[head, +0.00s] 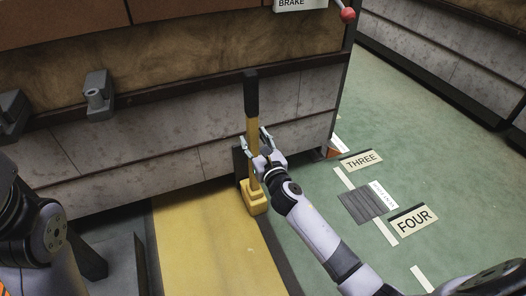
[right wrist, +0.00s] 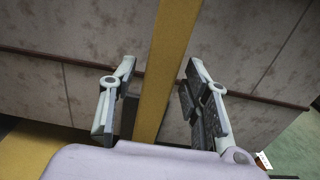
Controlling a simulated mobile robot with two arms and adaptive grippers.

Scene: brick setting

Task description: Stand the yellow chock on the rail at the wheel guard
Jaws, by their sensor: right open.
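The yellow chock (head: 255,198) is a block with a long upright yellow handle and a black grip at its top. It stands low at the foot of the grey wall, near the right edge of a yellow floor band. My right gripper (head: 255,140) is open, with its fingers on either side of the handle. In the right wrist view the yellow handle (right wrist: 163,75) runs between the two open fingers, with gaps visible on both sides. A dark upright plate (head: 240,163) stands just behind the handle; I cannot tell whether it is the wheel guard. My left gripper is out of view.
The grey panelled wall (head: 180,157) rises close behind the chock, with grey brackets (head: 98,95) at left. A BRAKE sign (head: 300,4) and red knob (head: 347,15) are above. Labels THREE (head: 361,160) and FOUR (head: 412,220) lie on the open green floor at right.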

